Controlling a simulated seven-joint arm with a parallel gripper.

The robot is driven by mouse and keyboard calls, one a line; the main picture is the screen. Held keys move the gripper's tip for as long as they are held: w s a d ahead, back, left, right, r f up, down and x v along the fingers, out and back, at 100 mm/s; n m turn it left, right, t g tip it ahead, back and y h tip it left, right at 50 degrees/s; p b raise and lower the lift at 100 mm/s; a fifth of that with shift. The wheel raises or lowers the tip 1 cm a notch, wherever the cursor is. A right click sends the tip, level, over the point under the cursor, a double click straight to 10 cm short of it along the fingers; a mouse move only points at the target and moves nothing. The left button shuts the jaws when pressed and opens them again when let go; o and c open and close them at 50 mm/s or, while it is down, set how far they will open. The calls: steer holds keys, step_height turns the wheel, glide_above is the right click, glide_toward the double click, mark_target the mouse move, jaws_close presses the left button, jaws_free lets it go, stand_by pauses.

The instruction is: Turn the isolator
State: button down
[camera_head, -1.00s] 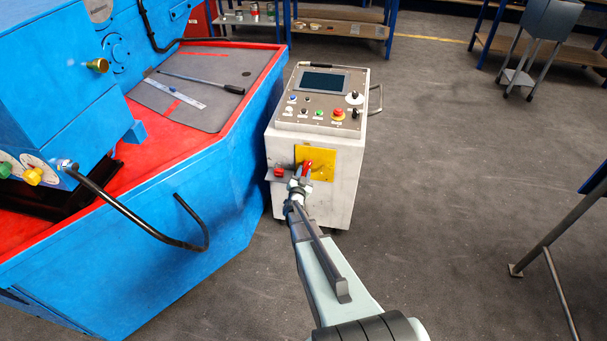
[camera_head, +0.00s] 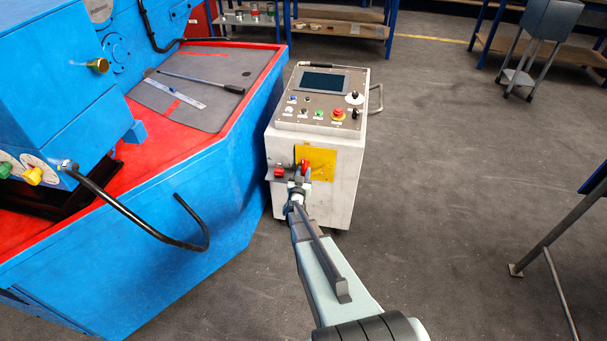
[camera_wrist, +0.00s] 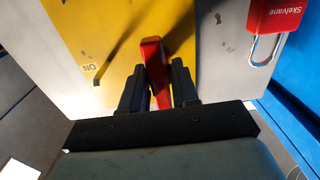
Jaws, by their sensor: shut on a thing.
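The isolator's red handle (camera_head: 305,166) stands out from a yellow plate (camera_head: 325,161) on the front of the white control cabinet. In the wrist view the red handle (camera_wrist: 154,62) lies between the two dark fingers of my gripper (camera_wrist: 158,84), which is shut on it. The handle runs nearly up and down there, tilted slightly. In the head view my gripper (camera_head: 300,178) is at the plate's lower left and partly hides the handle's lower end.
A red padlock (camera_wrist: 276,22), marked "Skelvane", hangs close beside the plate; it also shows in the head view (camera_head: 279,171). A control panel (camera_head: 320,105) with a screen tops the cabinet. A blue machine (camera_head: 180,240) stands close on the left. Open floor (camera_head: 450,200) lies right.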

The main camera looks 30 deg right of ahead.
steer(key=c, duration=1)
jaws_free()
steer(key=shift+c, duration=0.2)
steer(key=v, duration=1.3)
steer(key=shift+s+a, duration=0.25)
steer(key=shift+s, duration=0.05)
